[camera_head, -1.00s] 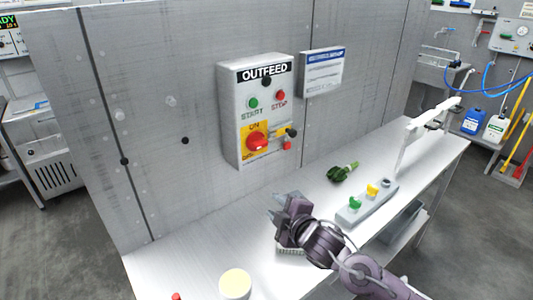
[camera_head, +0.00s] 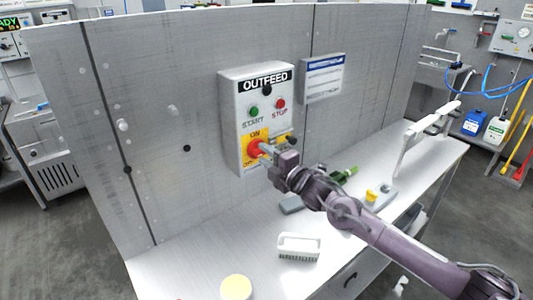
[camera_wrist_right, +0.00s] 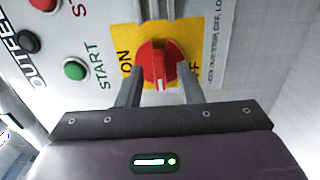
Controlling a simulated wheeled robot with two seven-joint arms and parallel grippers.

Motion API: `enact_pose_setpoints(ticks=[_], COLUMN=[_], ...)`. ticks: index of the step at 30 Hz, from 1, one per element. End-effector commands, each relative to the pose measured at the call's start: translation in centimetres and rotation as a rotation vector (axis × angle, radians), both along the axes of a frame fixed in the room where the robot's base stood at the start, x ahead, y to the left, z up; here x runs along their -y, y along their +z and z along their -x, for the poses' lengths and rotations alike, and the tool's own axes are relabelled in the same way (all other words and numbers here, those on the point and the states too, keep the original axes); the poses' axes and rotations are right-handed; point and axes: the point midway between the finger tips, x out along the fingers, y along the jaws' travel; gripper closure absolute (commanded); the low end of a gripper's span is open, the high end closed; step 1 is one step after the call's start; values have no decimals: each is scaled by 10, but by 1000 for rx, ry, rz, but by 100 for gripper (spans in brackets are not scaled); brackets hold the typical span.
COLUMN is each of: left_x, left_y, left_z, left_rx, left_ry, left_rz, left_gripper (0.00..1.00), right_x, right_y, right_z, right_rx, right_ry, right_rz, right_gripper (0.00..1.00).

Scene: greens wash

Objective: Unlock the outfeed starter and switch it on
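The grey OUTFEED starter box (camera_head: 239,130) is on the upright panel. It has a green START button (camera_head: 254,111), a red STOP button (camera_head: 280,104) and a red rotary knob (camera_head: 254,148) on a yellow plate. In the right wrist view the knob (camera_wrist_right: 158,66) lies between the words ON and OFF, its white mark towards the picture's bottom. My right gripper (camera_wrist_right: 160,88) is open with one finger each side of the knob; I cannot tell whether they touch it. A dark lock-like part (camera_head: 290,140) beside the knob is partly hidden. My left gripper is not in view.
A white brush (camera_head: 298,247) and a round pale-topped container (camera_head: 236,288) are on the bench below. A grey block with a yellow knob (camera_head: 371,195) and a green item (camera_head: 347,173) are partly behind my right arm. A notice (camera_head: 323,78) hangs right of the box.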

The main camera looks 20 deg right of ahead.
Motion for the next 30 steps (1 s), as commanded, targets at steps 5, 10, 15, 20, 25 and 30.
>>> enact_pose_setpoints(ticks=[5, 10, 15, 20, 25, 30], left_x=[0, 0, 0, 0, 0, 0], left_y=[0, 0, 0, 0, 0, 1], left_z=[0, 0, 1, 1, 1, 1], left_rx=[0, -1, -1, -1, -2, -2], left_ry=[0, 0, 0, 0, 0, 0], left_rz=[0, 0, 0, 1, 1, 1], left_gripper=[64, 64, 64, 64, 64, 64], right_x=[-1, -1, -1, 0, -1, -1], right_y=[0, 0, 0, 0, -1, -1], right_z=[-1, -1, -1, -1, -1, -1], right_rx=[1, 1, 1, -1, -8, -29], right_ry=[1, 0, 0, 0, 0, -1], right_rz=[0, -1, -1, -2, -21, -81], right_gripper=[67, 77, 99, 100, 100, 100])
